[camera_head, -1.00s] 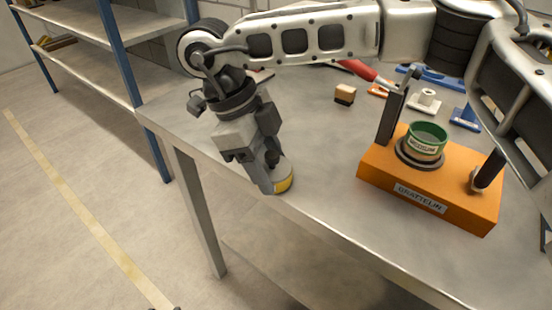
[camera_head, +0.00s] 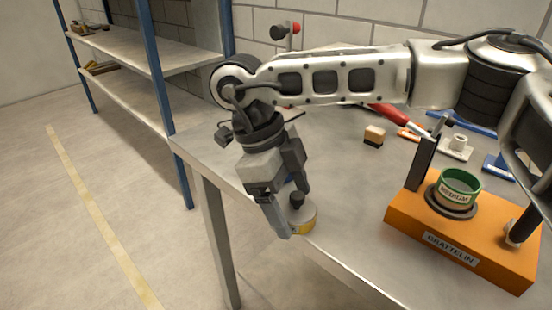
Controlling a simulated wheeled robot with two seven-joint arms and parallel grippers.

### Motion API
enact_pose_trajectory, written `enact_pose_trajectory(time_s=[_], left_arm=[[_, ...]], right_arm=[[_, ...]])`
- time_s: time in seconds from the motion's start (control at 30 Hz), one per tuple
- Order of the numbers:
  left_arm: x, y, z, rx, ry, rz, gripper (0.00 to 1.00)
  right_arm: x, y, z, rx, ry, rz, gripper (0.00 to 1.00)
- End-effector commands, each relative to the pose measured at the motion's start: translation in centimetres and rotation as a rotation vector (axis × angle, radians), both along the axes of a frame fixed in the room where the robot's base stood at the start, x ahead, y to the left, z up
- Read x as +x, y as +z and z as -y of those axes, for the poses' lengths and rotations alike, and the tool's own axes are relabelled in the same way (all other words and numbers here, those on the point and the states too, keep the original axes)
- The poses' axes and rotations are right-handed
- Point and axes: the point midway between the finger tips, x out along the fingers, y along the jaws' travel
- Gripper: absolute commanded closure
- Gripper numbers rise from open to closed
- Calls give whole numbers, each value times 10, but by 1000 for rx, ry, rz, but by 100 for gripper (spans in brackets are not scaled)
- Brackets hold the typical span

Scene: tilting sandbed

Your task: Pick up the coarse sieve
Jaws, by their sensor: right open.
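A small round pale-grey piece with a yellow band (camera_head: 306,228) stands at the table's front left edge. A dark knob shows on its top. No word on its band is readable, so I cannot tell if it is the coarse sieve. My right gripper (camera_head: 294,211) reaches down over it, open, with one finger on the near left side and the other behind the knob. Contact is unclear. A green-rimmed sieve marked MEDIUM (camera_head: 460,190) sits on the orange GRATTELIN box (camera_head: 410,223). My left gripper is not in view.
A wood-and-dark block (camera_head: 374,135), a red-handled tool (camera_head: 392,116) and blue and white fixtures lie farther back on the grey table (camera_head: 345,185). A blue-framed shelf (camera_head: 150,60) stands behind at the left. The table between block and gripper is clear.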

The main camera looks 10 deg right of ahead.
Motion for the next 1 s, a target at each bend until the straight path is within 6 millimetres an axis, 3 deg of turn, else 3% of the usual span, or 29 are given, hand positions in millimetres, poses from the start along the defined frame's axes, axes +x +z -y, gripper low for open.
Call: enact_pose_trajectory(time_s=[0.5,0.6,1.0], left_arm=[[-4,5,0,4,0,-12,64],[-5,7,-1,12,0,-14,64],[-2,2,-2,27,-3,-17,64]], right_arm=[[23,111,-38,-2,0,4,20],[26,125,-43,-2,0,3,20],[30,138,-49,0,1,0,20]])
